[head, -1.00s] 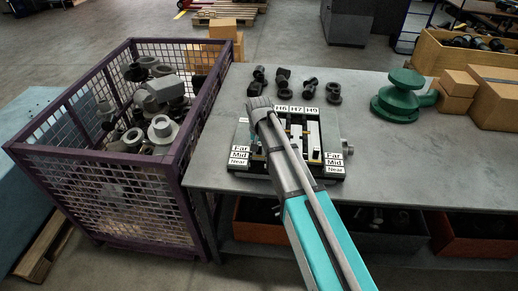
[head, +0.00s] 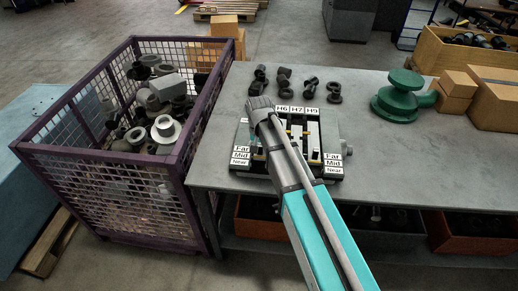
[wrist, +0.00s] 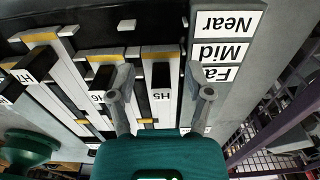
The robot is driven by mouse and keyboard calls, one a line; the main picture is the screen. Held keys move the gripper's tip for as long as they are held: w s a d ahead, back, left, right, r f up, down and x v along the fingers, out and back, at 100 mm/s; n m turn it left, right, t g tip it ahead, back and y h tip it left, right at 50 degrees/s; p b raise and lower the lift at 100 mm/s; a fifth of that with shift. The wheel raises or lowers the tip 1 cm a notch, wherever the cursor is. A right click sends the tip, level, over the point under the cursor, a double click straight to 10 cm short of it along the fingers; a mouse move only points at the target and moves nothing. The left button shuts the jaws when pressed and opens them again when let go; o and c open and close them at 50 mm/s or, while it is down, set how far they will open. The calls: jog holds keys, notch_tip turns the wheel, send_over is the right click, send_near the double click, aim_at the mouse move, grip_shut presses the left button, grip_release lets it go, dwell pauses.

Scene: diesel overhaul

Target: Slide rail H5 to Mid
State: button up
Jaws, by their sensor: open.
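Rail H5 (wrist: 161,96), a pale bar with its label and a yellow band, lies between the open fingers of my gripper (wrist: 160,78) in the wrist view. No clear contact with either finger shows. The label plate (wrist: 223,48) with Near, Mid and Far stands upside down to the right of it; the yellow band looks roughly level with Mid. In the head view my gripper (head: 260,105) is over the rail fixture (head: 333,143) and hides H5.
Rails H6 (wrist: 97,97) and H7 (wrist: 22,76) lie beside H5. On the bench (head: 385,165) are several dark fittings (head: 284,80) behind the fixture and a green part (head: 400,95) to the right. A purple mesh crate (head: 95,190) of parts stands left.

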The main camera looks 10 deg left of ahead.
jog(key=shift+r+p, duration=4.95)
jog(key=shift+r, duration=0.25)
jog(key=s+d+f+b, duration=0.6)
jog(key=d+f+b, duration=0.4)
jog(key=d, duration=0.2)
jog(key=s+d+f+b, duration=0.6)
jog(key=d+f+b, duration=0.4)
jog(key=d, duration=0.2)
jog(key=shift+s+d, duration=0.3)
jog(key=shift+s, duration=0.1)
jog(key=shift+s+d, duration=0.45)
